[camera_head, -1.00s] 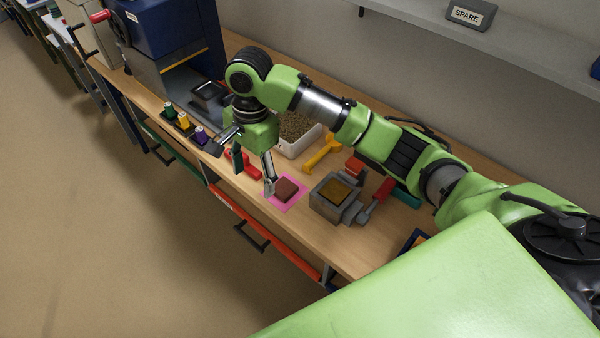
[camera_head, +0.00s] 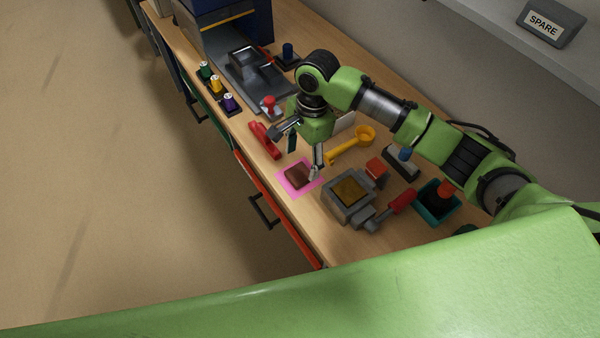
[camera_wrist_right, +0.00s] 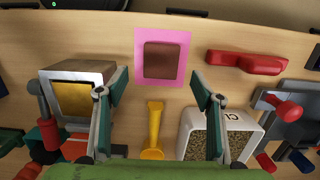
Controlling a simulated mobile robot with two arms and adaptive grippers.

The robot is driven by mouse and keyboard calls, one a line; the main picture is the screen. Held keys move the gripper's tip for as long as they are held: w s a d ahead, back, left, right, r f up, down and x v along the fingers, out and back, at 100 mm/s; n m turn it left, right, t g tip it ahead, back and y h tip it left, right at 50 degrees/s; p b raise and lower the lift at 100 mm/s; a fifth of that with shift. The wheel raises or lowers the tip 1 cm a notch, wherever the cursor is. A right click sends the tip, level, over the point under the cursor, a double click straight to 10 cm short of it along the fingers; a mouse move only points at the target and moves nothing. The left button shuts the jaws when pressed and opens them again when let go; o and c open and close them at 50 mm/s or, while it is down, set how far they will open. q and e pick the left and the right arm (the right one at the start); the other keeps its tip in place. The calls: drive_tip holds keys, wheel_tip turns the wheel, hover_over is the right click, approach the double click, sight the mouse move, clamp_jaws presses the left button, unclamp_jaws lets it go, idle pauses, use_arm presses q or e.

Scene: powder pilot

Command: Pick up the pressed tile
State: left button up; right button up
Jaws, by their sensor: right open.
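The pressed tile (camera_head: 298,174) is a small dark brown-red block lying flat on a pink square mat (camera_head: 287,188) near the front edge of the bench. It also shows in the right wrist view (camera_wrist_right: 162,60), beyond the fingertips and between them. My right gripper (camera_head: 304,160) is open and empty, pointing down above the bench just behind the tile. In the wrist view its two fingers (camera_wrist_right: 161,82) stand wide apart, not touching the tile. My left gripper is not in view.
A grey press mould (camera_head: 346,208) with a yellow-brown inside and red handle stands right of the mat. A yellow scoop (camera_head: 350,146) lies behind. A red tool (camera_head: 266,139) lies to the left. A white tub of granules (camera_wrist_right: 247,130) shows in the wrist view.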

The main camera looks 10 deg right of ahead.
sight(299, 173)
drive_tip(key=shift+a+f, duration=0.1)
drive_tip(key=shift+f, duration=0.55)
drive_tip(key=f, duration=0.2)
drive_tip(key=f+p, duration=0.1)
drive_tip(key=shift+s+a+f, duration=0.1)
drive_tip(key=shift+a+f, duration=0.15)
drive_tip(key=shift+f, duration=0.25)
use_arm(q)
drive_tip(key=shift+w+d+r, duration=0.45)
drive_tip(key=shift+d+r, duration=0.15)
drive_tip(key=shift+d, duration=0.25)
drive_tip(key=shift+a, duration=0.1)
use_arm(e)
drive_tip(key=c, duration=1.2)
